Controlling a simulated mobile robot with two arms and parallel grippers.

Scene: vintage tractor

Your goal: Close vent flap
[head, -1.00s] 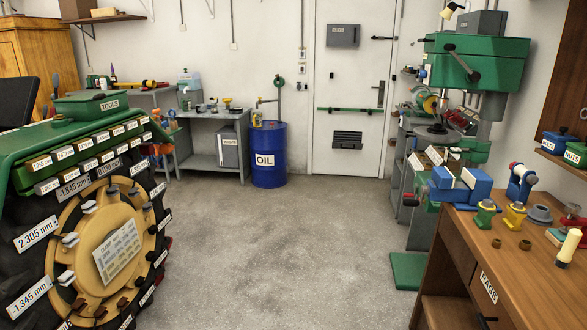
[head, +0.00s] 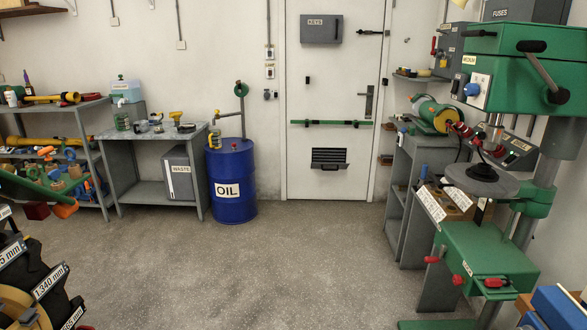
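A dark slatted vent (head: 329,159) sits low in the white door (head: 303,108) at the back wall. Its slats and a lower edge show, but it is too small to tell how far its flap stands open. Neither of my grippers is in the head view. The vent is well ahead of me across the floor, with nothing in front of it.
The grey floor (head: 300,250) is clear up to the door. A blue oil drum (head: 231,190) and grey benches (head: 160,150) stand left of it. A green drill press (head: 490,255) and a grey cabinet (head: 425,200) stand right. A tractor wheel (head: 30,290) is at lower left.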

